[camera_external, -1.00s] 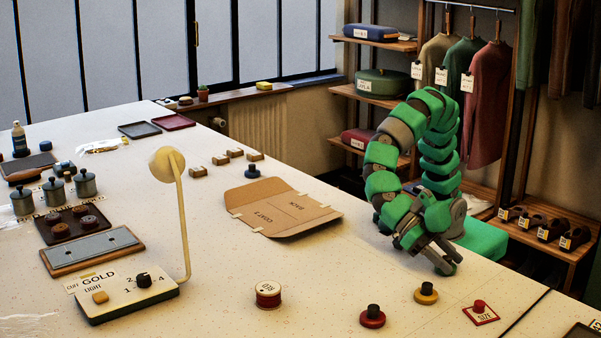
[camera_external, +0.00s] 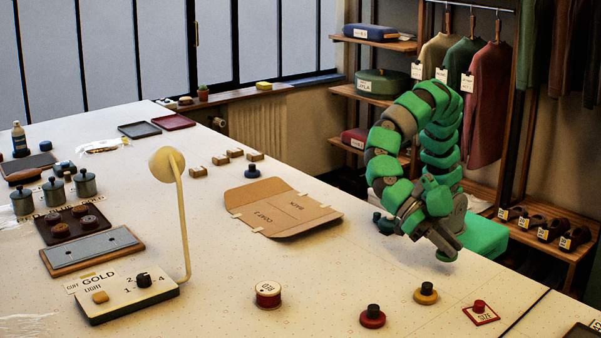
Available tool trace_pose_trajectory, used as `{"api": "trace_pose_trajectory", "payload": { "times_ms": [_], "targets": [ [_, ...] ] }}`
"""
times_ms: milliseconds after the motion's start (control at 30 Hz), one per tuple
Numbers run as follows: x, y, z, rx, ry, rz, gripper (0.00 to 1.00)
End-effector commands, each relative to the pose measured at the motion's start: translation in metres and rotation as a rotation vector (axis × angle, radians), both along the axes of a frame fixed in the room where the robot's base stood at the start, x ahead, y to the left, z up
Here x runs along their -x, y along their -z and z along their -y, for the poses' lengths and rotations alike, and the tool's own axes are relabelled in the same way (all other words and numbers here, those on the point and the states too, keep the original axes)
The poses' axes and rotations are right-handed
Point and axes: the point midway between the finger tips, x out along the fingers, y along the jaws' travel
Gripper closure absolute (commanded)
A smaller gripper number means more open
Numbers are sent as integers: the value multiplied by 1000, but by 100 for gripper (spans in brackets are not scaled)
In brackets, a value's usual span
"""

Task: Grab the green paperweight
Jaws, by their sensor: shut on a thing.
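My gripper (camera_external: 446,250) is at the table's right edge, its grey fingers pointing down and to the right, low over the tabletop. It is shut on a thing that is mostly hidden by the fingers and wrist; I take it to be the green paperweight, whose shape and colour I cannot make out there. A small dark shape (camera_external: 384,223) shows at the left of my wrist, and I cannot tell whether it is a separate object or part of my arm.
A yellow paperweight (camera_external: 426,293), a red paperweight (camera_external: 372,316) and a red one on a SIZE card (camera_external: 481,311) stand in front. A thread spool (camera_external: 268,294) and cardboard envelope (camera_external: 283,207) lie left. A lamp (camera_external: 180,220) stands further left. The table between is clear.

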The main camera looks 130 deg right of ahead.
Motion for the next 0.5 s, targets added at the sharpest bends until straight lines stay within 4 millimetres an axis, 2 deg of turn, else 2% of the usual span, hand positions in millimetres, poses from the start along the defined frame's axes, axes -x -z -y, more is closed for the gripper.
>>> {"api": "trace_pose_trajectory", "payload": {
  "times_ms": [267,500],
  "targets": [
    [28,-3,20,1,0,-2,100],
    [63,-8,46,1,4,-2,100]
  ]
}}
